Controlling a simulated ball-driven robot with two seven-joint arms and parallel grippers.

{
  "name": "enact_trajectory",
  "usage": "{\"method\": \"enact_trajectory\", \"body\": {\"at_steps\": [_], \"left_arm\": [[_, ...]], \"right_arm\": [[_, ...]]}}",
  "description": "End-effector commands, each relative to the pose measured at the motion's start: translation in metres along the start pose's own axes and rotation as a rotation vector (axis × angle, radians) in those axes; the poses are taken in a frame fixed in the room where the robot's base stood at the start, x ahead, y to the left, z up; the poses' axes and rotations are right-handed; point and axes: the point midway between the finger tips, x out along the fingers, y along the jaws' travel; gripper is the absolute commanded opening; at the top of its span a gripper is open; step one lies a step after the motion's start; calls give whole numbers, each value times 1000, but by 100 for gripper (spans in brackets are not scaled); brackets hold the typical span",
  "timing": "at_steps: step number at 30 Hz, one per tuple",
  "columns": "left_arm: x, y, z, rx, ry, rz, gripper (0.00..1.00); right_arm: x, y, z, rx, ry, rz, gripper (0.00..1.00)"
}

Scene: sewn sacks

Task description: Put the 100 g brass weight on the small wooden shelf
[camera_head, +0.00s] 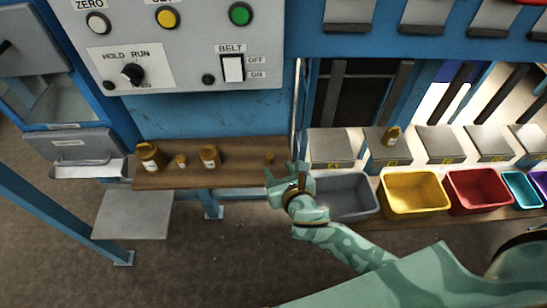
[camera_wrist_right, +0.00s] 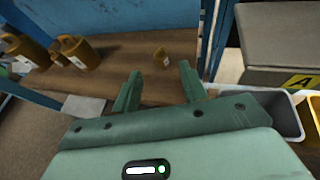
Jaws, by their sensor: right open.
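The small wooden shelf (camera_head: 235,175) holds several brass weights: a large one (camera_head: 150,156) at the left end, a small one (camera_head: 181,161), a medium one (camera_head: 210,156), and a small one (camera_head: 269,158) near the right end. Their labels are too small to read, so I cannot tell which is 100 g. My right gripper (camera_head: 283,172) is open and empty at the shelf's right end. In the right wrist view, the small right-end weight (camera_wrist_right: 161,58) stands just beyond the open fingers (camera_wrist_right: 159,88), apart from them. My left gripper is not in view.
Another brass weight (camera_head: 391,135) sits on a grey block behind the bins. A grey bin (camera_head: 345,212), yellow bin (camera_head: 413,209) and red bin (camera_head: 475,206) stand to the right. A control panel (camera_head: 180,70) is above the shelf. A blue post (camera_wrist_right: 220,40) stands by the shelf's right end.

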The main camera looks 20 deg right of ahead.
Motion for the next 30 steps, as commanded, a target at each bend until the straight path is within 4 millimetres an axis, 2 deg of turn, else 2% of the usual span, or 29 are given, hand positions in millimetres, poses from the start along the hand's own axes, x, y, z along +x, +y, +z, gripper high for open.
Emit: {"method": "enact_trajectory", "body": {"at_steps": [1, 6, 14, 17, 20, 23, 24, 26, 27, 29, 30], "left_arm": [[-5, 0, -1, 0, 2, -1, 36], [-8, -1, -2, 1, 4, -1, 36], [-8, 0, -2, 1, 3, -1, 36], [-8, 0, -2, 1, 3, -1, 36], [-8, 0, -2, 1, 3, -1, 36], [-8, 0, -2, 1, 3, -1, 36], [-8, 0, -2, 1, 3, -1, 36], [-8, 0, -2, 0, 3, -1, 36], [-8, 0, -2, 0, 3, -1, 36], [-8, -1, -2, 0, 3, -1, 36], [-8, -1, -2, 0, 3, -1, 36]], "right_arm": [[-11, 0, 2, -1, 0, 0, 43], [-31, 0, 1, 0, 0, 0, 43], [-36, 0, 0, 0, 0, -1, 43], [-33, -3, -12, 41, 26, -4, 43], [-25, -12, -58, 216, 125, -27, 43], [-26, -32, -143, 565, 296, -115, 43], [-32, -43, -187, 758, 373, -187, 43], [-53, -58, -254, 1075, 472, -336, 43], [-72, -66, -296, 1284, 516, -455, 43], [-106, -77, -352, 1580, 546, -655, 43], [-131, -82, -383, 1758, 540, -795, 43]]}}
